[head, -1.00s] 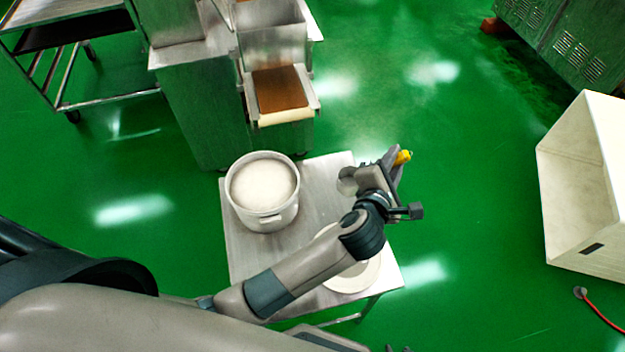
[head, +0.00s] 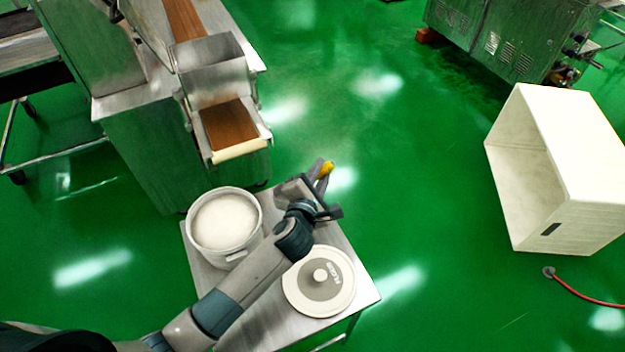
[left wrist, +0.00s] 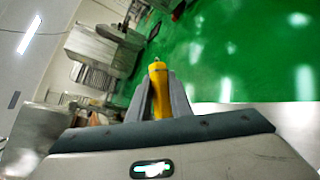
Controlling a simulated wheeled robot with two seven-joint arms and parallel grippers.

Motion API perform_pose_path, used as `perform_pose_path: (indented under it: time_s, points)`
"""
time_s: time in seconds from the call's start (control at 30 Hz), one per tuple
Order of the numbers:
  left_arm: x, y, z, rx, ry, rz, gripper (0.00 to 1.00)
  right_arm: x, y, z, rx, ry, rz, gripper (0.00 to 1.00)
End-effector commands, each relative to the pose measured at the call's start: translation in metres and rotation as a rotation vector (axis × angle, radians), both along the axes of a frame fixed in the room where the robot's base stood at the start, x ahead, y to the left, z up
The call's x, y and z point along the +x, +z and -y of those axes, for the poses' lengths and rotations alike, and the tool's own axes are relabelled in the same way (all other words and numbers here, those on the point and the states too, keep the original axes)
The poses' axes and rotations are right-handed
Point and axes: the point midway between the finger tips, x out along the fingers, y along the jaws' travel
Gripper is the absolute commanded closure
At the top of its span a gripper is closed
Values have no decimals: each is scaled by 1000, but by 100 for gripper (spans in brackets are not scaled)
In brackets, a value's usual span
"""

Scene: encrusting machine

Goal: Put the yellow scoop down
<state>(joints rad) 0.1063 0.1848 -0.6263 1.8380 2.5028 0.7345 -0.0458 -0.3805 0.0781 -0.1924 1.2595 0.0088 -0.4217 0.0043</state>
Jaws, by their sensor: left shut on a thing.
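The yellow scoop (head: 326,169) shows only as a short piece at the tip of my left gripper (head: 318,176) in the head view, near the far right corner of the small steel table (head: 262,305). In the left wrist view, the scoop's yellow handle (left wrist: 159,88) stands between the two grey fingers of my left gripper (left wrist: 160,98), which are shut on it. The rest of the scoop is hidden behind the gripper. I cannot tell whether the scoop touches the table. My right gripper is not in view.
A white pot (head: 225,262) filled with white powder stands on the table's left part. A round lid (head: 343,300) lies at its near right. The encrusting machine (head: 215,85) stands behind. A white open bin (head: 575,150) is on the floor at right.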

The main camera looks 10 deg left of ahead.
Motion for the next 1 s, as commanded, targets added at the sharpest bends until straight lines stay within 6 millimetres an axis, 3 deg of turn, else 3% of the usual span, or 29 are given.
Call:
perform_pose_path:
  time_s: [0.2, 0.63, 1.0]
  points:
    - [13, -14, -20, 1, 0, 1, 100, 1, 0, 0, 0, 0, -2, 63]
    - [14, -18, -21, 1, 0, 2, 100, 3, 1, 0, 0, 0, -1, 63]
    - [14, -55, -21, 1, 0, 1, 100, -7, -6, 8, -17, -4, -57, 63]
